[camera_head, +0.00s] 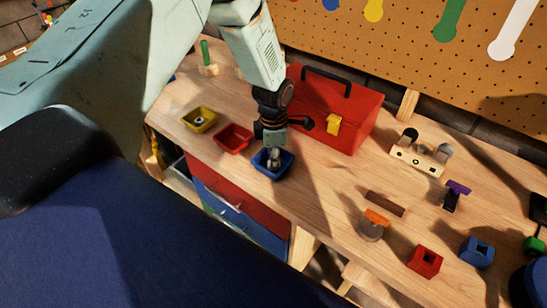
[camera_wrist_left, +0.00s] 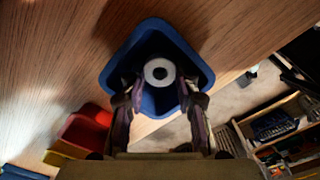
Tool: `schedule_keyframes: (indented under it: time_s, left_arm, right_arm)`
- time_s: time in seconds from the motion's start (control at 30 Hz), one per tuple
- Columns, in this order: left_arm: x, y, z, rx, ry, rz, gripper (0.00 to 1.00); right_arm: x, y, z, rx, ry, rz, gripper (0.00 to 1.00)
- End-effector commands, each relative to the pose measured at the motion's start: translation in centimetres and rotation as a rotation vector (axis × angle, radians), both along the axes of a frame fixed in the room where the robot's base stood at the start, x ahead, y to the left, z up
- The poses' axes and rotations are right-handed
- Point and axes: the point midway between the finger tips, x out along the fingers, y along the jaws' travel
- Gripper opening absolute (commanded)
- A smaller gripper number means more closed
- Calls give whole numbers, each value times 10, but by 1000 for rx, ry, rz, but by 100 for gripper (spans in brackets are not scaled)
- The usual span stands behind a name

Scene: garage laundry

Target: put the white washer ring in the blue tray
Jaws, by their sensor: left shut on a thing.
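The blue tray (camera_head: 285,171) sits near the front edge of the wooden workbench, right of the red tray. In the left wrist view the blue tray (camera_wrist_left: 193,52) lies directly under my fingers. My left gripper (camera_head: 273,158) points down over the blue tray, with its fingertips at or inside the rim. It is shut on the white washer ring (camera_wrist_left: 159,72), which shows between the two fingers against the tray's inside. Whether the ring touches the tray floor I cannot tell. My right gripper is not in view.
A red tray (camera_head: 233,138) and a yellow tray (camera_head: 199,119) holding a small grey piece stand to the left. A red toolbox (camera_head: 345,110) stands close behind my gripper. Blocks and wooden toys lie to the right. The bench edge is just in front.

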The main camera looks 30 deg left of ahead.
Motion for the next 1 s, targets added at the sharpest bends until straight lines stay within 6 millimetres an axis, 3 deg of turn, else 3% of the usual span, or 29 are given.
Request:
schedule_keyframes:
  time_s: [0.03,0.07,0.17,0.57,1.0]
  left_arm:
    - [0,0,-2,0,0,0,14]
    - [0,0,-1,0,0,0,33]
    - [0,0,-1,0,0,0,40]
    - [0,0,7,-1,-2,1,40]
    - [1,0,91,-1,-3,1,40]
  right_arm:
    - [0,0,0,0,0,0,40]
    - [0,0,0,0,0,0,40]
    - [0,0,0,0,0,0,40]
    - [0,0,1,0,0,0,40]
    - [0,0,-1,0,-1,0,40]
